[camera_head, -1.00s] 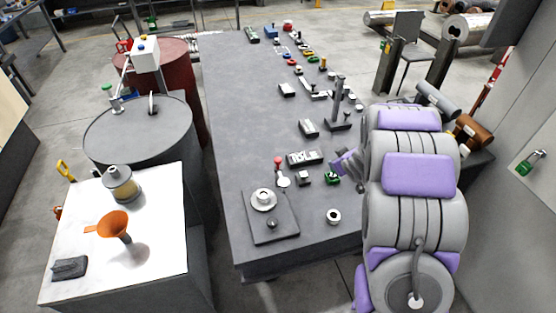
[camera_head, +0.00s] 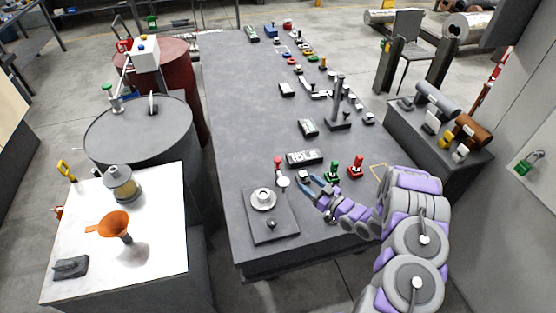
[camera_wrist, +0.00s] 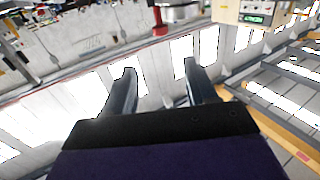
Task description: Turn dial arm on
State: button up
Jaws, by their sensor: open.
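A small device with a red knob on top and a pale round face (camera_head: 283,181) stands on the long grey table; it looks like the dial arm, but its setting is too small to tell. In the wrist view a red post (camera_wrist: 158,20) shows beyond the fingers, beside a silver round part (camera_wrist: 181,11). My gripper (camera_head: 308,186) is open, just right of the red-knobbed device and apart from it. In the wrist view my gripper (camera_wrist: 159,72) has its two fingers spread with nothing between them.
A square plate (camera_head: 258,228) with a round white fitting (camera_head: 263,198) lies left of my gripper. A dark labelled block (camera_head: 304,157), a green-based device (camera_head: 333,173) and a red device (camera_head: 356,167) stand close behind. The table's middle left (camera_head: 245,110) is clear.

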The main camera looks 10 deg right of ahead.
aim_at(280, 161)
jog(key=b+x, duration=0.1)
jog(key=x, duration=1.6)
jog(key=shift+w+a, duration=0.1)
jog(key=shift+a, duration=0.05)
jog(key=shift+c, duration=0.5)
grip_shut()
